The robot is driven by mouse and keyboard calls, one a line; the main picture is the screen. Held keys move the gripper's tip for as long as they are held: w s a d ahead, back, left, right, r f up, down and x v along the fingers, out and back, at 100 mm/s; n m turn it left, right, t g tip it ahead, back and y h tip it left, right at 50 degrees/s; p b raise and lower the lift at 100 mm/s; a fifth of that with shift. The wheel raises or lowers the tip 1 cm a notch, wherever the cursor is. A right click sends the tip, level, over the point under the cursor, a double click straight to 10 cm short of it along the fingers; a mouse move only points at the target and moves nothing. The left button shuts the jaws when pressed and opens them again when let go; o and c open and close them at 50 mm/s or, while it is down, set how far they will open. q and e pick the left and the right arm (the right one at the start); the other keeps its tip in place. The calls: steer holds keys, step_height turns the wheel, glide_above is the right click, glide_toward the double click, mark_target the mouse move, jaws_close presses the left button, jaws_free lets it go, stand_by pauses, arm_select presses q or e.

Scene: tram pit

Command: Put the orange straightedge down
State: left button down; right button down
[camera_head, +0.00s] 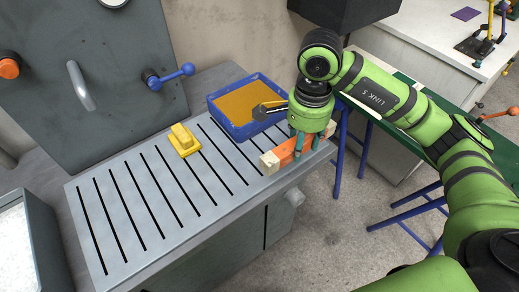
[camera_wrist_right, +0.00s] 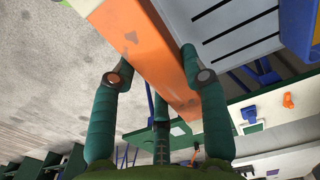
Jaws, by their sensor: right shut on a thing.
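The orange straightedge (camera_head: 283,154) is a bar with pale end blocks, at the right front edge of the slotted grey table (camera_head: 150,215). My right gripper (camera_head: 307,150) comes down over it from above and is shut on its middle. In the right wrist view the orange bar (camera_wrist_right: 140,40) runs between the green fingers of my right gripper (camera_wrist_right: 158,80). I cannot tell whether the bar touches the table top or hangs just above it. My left gripper is not in view.
A blue tray (camera_head: 214,115) with orange contents and a dark-tipped tool stands behind the bar. A yellow handled block (camera_head: 184,140) sits on the slotted top, whose left and front parts are clear. A grey bin (camera_head: 50,240) is at left; a green-topped bench (camera_head: 450,108) at right.

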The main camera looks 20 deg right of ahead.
steer(key=w+a+f, duration=0.1)
steer(key=a, duration=0.1)
steer(key=w+a+f+p, duration=0.1)
steer(key=a+f, duration=0.1)
steer(key=w+a+f+p, duration=0.1)
steer(key=w+a, duration=0.1)
steer(key=shift+a+f, duration=0.15)
steer(key=shift+a, duration=0.25)
steer(key=shift+a+f+p, duration=0.15)
steer(key=shift+f+p, duration=0.1)
steer(key=shift+p, duration=0.1)
step_height(320, 180, down, 3)
steer(key=shift+f+p, duration=0.15)
steer(key=shift+p, duration=0.6)
steer(key=shift+f, duration=0.25)
steer(key=shift+f, duration=0.1)
steer(key=shift+f, duration=0.1)
steer(key=c, duration=0.6)
jaws_free()
steer(key=shift+c, duration=0.2)
